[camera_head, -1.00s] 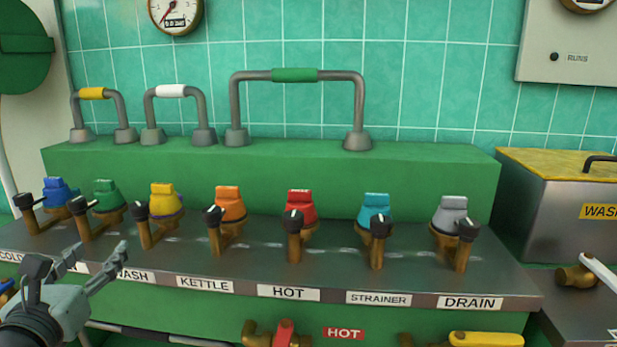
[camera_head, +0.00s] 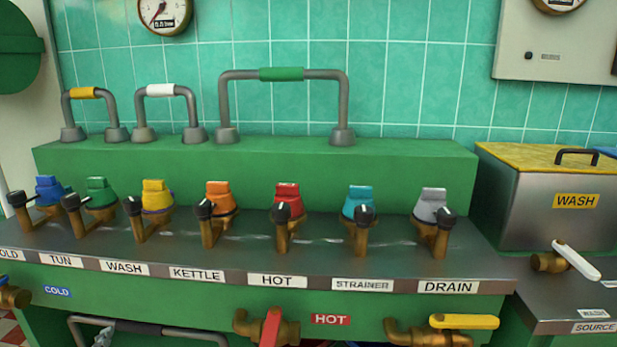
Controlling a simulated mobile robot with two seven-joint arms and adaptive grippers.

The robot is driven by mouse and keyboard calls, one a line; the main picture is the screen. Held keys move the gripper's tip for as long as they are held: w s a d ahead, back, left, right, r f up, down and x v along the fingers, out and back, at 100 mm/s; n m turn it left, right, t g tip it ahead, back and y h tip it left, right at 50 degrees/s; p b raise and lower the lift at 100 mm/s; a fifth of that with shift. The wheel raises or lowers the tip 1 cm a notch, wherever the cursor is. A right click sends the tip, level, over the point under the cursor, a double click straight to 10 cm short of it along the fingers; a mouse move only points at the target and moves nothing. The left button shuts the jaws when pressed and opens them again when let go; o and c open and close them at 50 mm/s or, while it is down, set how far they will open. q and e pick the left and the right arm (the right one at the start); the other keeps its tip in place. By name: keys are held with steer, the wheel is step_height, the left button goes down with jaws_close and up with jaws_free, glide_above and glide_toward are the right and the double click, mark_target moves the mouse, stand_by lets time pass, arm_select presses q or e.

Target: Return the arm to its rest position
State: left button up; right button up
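My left gripper has almost left the head view. Only a small grey piece (camera_head: 103,337), which looks like a fingertip of it, shows at the bottom left edge, below the green counter front. Whether its fingers are apart or together is hidden. My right gripper is not in view. The row of valves on the bench has a blue (camera_head: 48,189), a green (camera_head: 100,191), a yellow (camera_head: 155,196), an orange (camera_head: 220,198), a red (camera_head: 288,197), a teal (camera_head: 358,201) and a grey one (camera_head: 431,204). No gripper is near them.
Grey handles with yellow (camera_head: 82,92), white (camera_head: 160,90) and green (camera_head: 281,74) grips stand behind the valves. A red lever (camera_head: 271,328) and a yellow lever (camera_head: 464,321) stick out below. A steel WASH box (camera_head: 540,220) stands right. Space above the bench front is clear.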

arm_select(q)
steer(key=s+f+n+g, duration=0.2)
steer(key=f, duration=0.5)
steer(key=s+f+n+g, duration=0.2)
steer(key=s+f+g, duration=0.1)
steer(key=f, duration=0.3)
steer(key=s+d+f+n+g+h, duration=0.2)
steer(key=s+d+f+g, duration=0.2)
steer(key=s+f, duration=0.5)
steer(key=s+d+f+n+g+h, duration=0.2)
steer(key=s+d+f+g+h, duration=0.1)
steer(key=s+f, duration=0.6)
steer(key=d+f+g, duration=0.1)
steer(key=d, duration=0.1)
steer(key=shift+s+d+f, duration=0.2)
steer(key=shift+d+f, duration=0.15)
steer(key=shift+f, duration=0.05)
